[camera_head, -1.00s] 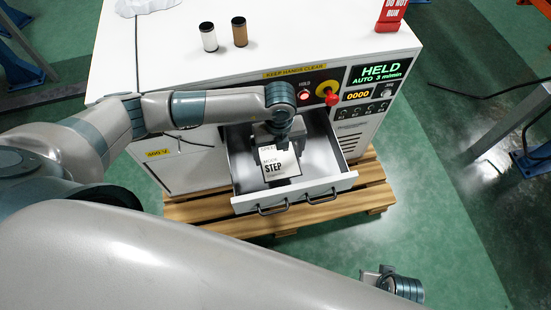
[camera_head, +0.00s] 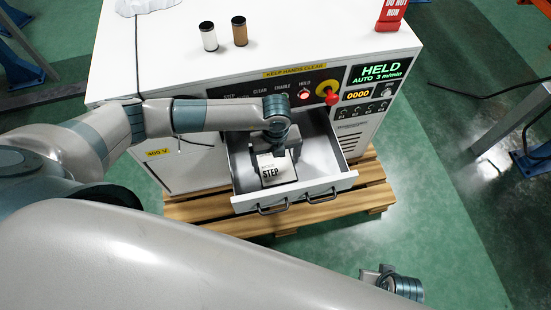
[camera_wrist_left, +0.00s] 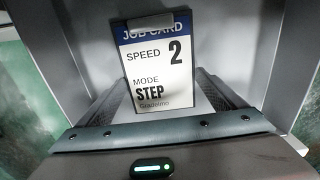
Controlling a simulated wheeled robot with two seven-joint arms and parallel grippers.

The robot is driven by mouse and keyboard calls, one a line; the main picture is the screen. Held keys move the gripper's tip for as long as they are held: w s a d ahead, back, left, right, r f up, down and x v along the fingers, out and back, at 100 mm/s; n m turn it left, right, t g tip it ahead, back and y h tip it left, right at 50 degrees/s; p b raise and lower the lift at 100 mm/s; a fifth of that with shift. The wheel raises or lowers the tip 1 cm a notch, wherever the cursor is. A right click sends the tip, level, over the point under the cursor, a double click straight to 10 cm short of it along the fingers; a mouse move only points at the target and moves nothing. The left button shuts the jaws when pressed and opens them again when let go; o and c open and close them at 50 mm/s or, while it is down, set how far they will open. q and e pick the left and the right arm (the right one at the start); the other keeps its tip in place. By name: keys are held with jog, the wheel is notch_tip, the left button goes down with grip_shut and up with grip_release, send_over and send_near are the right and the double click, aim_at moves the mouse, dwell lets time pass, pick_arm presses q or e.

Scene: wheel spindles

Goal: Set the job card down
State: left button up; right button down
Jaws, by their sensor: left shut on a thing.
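The job card (camera_head: 271,172) is a white card with a blue heading, reading speed 2 and mode STEP in the left wrist view (camera_wrist_left: 152,72). A clip shows at its top edge. My left gripper (camera_head: 279,152) is shut on the card and has it inside the open drawer (camera_head: 245,201). The arm and wrist hide part of the card from the head. Whether the card touches the drawer floor I cannot tell. My right gripper (camera_head: 374,277) is partly visible at the lower right, away from the drawer; its fingers are not clear.
The white machine cabinet (camera_head: 180,65) stands behind the drawer, with a red emergency button (camera_head: 330,96) and a HELD display (camera_head: 381,71). The drawer front has two handles. A wooden pallet (camera_head: 370,190) lies below.

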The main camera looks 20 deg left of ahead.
aim_at(276, 165)
pick_arm(q)
jog(key=shift+f, duration=0.1)
jog(key=o, duration=0.9)
jog(key=shift+r, duration=0.2)
notch_tip(276, 165, up, 12)
jog(key=shift+f, duration=0.1)
dwell(0.4)
